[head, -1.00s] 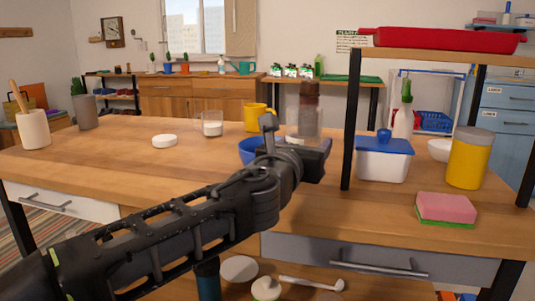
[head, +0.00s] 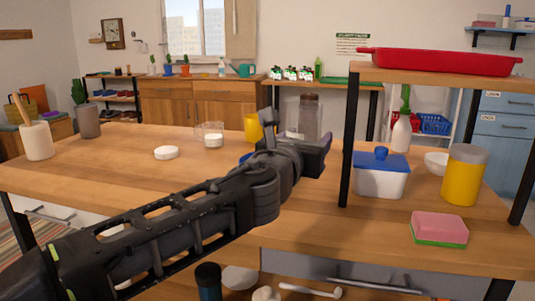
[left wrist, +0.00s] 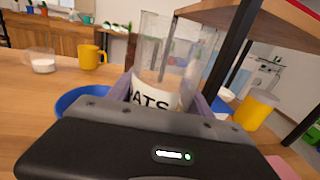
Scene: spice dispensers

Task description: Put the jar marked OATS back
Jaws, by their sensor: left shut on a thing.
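My left gripper (head: 318,148) is shut on the OATS jar and holds it upright or nearly so above the wooden table. The jar (head: 309,112) is clear, and its lower part is hidden behind my gripper in the head view. In the left wrist view the jar (left wrist: 180,45) stands between the two fingers, with a white label (left wrist: 152,97) reading "ATS"; the first letter is hidden. A blue bowl (left wrist: 85,98) lies on the table just beyond the gripper. My right gripper is not in view.
A raised shelf with a red tray (head: 440,62) stands at the right, its black post (head: 348,150) close to my gripper. Below are a blue-lidded box (head: 380,182), yellow canister (head: 465,175) and sponge (head: 439,228). A yellow mug (head: 253,127) stands behind.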

